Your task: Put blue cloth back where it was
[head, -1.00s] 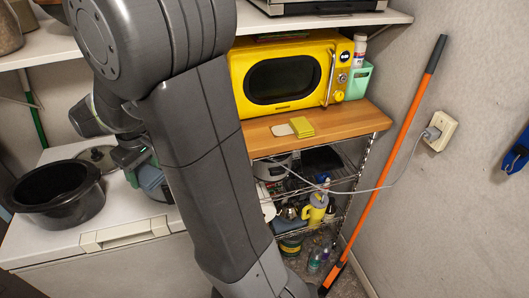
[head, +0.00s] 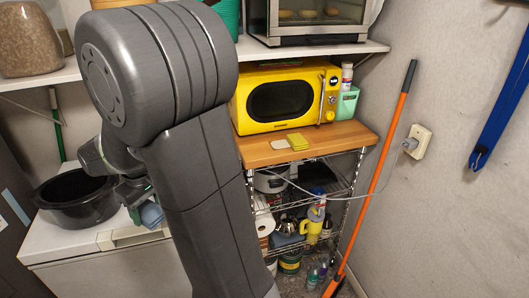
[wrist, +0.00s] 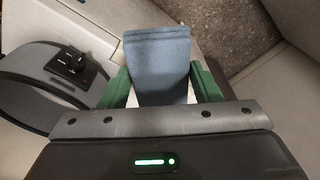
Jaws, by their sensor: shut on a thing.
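The blue cloth (wrist: 158,62) is held between the green fingers of my gripper (wrist: 162,84) in the wrist view and sticks out beyond them, folded and flat. In the head view the cloth (head: 152,214) shows as a small blue patch beneath my gripper (head: 136,192), by the front edge of the white chest-like appliance (head: 70,243). My arm hides much of this area. I cannot tell whether the cloth touches the appliance.
A black pot (head: 75,200) stands left of my gripper. A round dark-rimmed thing with a black knob (wrist: 70,62) is close by in the wrist view. A yellow microwave (head: 285,98) stands on a wooden-topped rack (head: 345,140). An orange-handled pole (head: 375,180) leans at the right.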

